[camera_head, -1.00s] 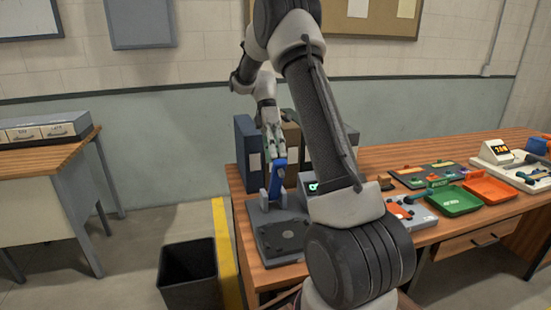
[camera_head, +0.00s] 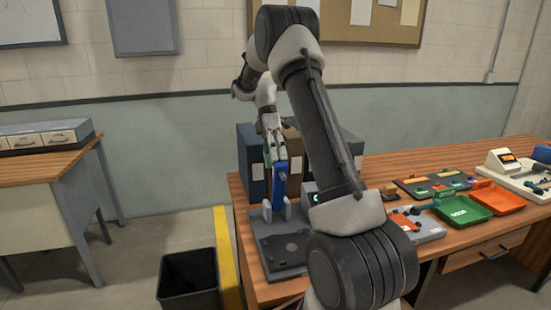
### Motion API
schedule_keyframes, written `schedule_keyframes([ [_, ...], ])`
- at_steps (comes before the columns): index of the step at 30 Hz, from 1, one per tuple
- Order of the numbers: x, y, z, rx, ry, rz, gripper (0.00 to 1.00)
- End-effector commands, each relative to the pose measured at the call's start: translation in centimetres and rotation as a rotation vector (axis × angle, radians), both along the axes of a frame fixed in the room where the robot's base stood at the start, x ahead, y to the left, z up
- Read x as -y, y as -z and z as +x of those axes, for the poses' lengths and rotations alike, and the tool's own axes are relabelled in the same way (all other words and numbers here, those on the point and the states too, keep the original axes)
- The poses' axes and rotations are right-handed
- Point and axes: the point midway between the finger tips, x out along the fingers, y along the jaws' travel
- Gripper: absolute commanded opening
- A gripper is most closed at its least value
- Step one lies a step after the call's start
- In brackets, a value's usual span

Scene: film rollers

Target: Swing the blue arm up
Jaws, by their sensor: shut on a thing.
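The blue arm (camera_head: 280,186) stands close to upright between grey brackets at the back of a dark grey base plate (camera_head: 284,257) on the wooden table. My gripper (camera_head: 278,162) points down at the upper part of the blue arm and is shut on it. The fingers cover part of its top end, so the exact grip is hard to make out. My own arm hides the area just right of the blue arm.
Dark binders (camera_head: 251,160) stand behind the blue arm. A device with a green display (camera_head: 315,197) is partly hidden by my arm. Green (camera_head: 461,209) and orange (camera_head: 497,198) trays lie right. A black bin (camera_head: 188,281) and yellow strip (camera_head: 227,262) are left of the table.

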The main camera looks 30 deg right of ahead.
Motion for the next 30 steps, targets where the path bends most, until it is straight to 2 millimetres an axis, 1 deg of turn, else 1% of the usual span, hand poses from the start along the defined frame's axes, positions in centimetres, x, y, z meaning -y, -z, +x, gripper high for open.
schedule_keyframes([
  [1,0.0,0.8,0.2,0.006,0.002,-0.001,0.24],
  [11,0.0,0.8,0.2,0.006,0.002,-0.001,0.24],
  [12,0.0,0.8,0.2,0.006,0.003,0.000,0.63],
  [13,0.0,0.8,0.2,0.006,0.003,0.000,0.58],
  [16,0.0,0.7,0.2,0.007,0.002,-0.001,0.60],
  [19,0.0,0.7,0.2,0.008,0.002,-0.001,0.58],
  [26,0.1,0.5,0.4,0.010,0.001,-0.001,0.56],
  [28,0.2,0.1,0.7,0.010,0.001,-0.001,0.53],
  [30,0.3,-0.7,1.3,0.012,0.001,-0.002,0.52],
])
